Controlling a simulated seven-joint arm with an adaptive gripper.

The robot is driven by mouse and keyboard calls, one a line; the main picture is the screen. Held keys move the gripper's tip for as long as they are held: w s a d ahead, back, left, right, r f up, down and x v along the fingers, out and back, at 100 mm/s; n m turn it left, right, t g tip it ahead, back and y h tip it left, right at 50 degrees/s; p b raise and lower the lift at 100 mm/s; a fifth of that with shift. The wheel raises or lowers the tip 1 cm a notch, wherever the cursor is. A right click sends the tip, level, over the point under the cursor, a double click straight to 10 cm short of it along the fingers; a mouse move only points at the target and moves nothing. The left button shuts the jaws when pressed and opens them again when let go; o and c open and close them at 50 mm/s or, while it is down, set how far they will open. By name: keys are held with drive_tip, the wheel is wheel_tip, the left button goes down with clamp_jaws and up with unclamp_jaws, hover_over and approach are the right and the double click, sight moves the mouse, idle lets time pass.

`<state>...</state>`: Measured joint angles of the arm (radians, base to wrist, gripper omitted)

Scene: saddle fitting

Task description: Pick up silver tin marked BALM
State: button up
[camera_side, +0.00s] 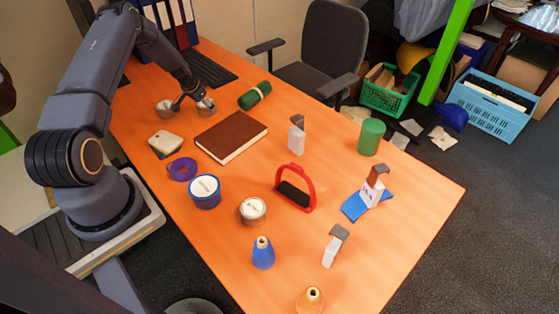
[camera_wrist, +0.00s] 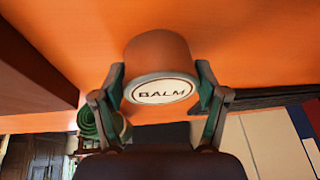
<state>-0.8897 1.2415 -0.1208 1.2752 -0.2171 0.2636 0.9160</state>
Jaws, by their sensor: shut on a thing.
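A tin marked BALM (camera_wrist: 160,55) sits between the two fingers of my gripper (camera_wrist: 160,76) in the wrist view. Its label is pale with a dark ring, and its side looks orange-brown against the orange table. One finger touches it on each side. In the side view my gripper (camera_side: 199,101) is low over the table's far left part, shut on the small greyish tin (camera_side: 206,108). I cannot tell whether the tin rests on the table or is just above it.
A similar small tin (camera_side: 165,109) stands left of my gripper. A brown book (camera_side: 231,136) lies in front, a green roll (camera_side: 255,95) to the right, and a keyboard (camera_side: 208,69) behind. Binders (camera_side: 170,22) stand at the back. Several other items occupy the table's nearer part.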

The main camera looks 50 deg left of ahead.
drive_tip(key=c, duration=0.4)
drive_tip(key=shift+o, duration=0.2)
